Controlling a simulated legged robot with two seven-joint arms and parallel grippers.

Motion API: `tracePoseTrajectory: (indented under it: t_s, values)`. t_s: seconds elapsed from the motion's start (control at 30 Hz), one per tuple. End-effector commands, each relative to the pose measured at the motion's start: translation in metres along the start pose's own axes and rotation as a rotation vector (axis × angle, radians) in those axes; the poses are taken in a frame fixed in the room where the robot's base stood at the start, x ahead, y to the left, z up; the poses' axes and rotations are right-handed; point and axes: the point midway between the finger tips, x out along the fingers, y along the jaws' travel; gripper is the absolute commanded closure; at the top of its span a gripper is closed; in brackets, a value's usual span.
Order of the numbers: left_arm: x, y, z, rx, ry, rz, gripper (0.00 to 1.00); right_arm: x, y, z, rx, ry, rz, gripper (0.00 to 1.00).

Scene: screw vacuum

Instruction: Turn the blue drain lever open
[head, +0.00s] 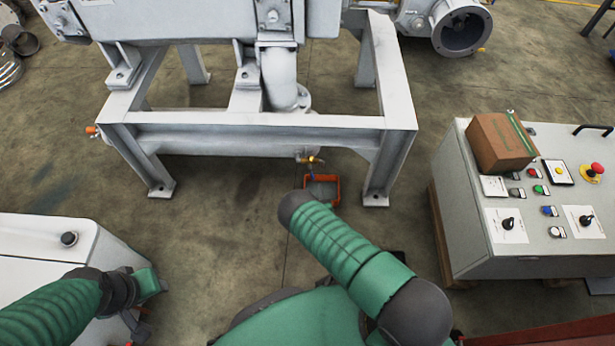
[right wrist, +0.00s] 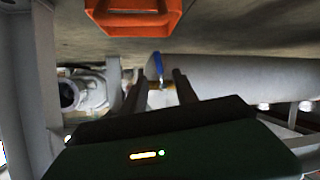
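The blue drain lever (right wrist: 158,66) shows in the right wrist view as a thin upright blue strip near the fingertips. My right gripper (right wrist: 160,76) is open, with its two dark fingers apart and the lever seen between their tips. I cannot tell whether either finger touches it. In the head view, the small brass drain valve (head: 311,160) sits under the front beam of the grey frame, and my right arm reaches toward it. The right gripper is hidden there by its own arm.
An orange tray (head: 325,188) stands on the floor below the valve; it also shows in the right wrist view (right wrist: 132,14). The grey frame (head: 260,120) has legs on both sides. A control cabinet (head: 462,220) with a cardboard box (head: 497,146) stands at right.

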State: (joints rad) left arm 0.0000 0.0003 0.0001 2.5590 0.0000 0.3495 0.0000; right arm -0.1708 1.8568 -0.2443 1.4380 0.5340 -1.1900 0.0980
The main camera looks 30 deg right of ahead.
Motion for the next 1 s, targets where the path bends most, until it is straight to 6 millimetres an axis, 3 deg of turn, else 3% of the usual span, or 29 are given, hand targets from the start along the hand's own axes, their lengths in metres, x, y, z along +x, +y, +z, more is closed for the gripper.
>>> tracePoseTrajectory:
  t_s: [0.03, 0.3, 0.5, 0.87, 1.0]
  values:
    - [0.016, 0.0, 0.004, 0.0, -0.001, 0.0, 0.64, 0.016, -0.002, 0.008, 0.002, 0.003, 0.001, 0.65]
    - [0.062, 0.0, 0.015, 0.0, -0.001, 0.0, 0.64, 0.088, -0.001, 0.009, 0.002, 0.001, 0.002, 0.65]
    - [0.086, 0.0, 0.021, 0.0, -0.001, 0.0, 0.64, 0.126, 0.0, 0.006, 0.002, 0.001, 0.003, 0.65]
    - [0.088, 0.0, 0.021, 0.0, -0.001, 0.0, 0.64, 0.136, 0.001, 0.001, 0.0, -0.003, 0.002, 0.65]
    - [0.088, 0.0, 0.021, 0.0, -0.001, 0.0, 0.64, 0.136, 0.001, 0.001, 0.001, -0.003, 0.002, 0.79]
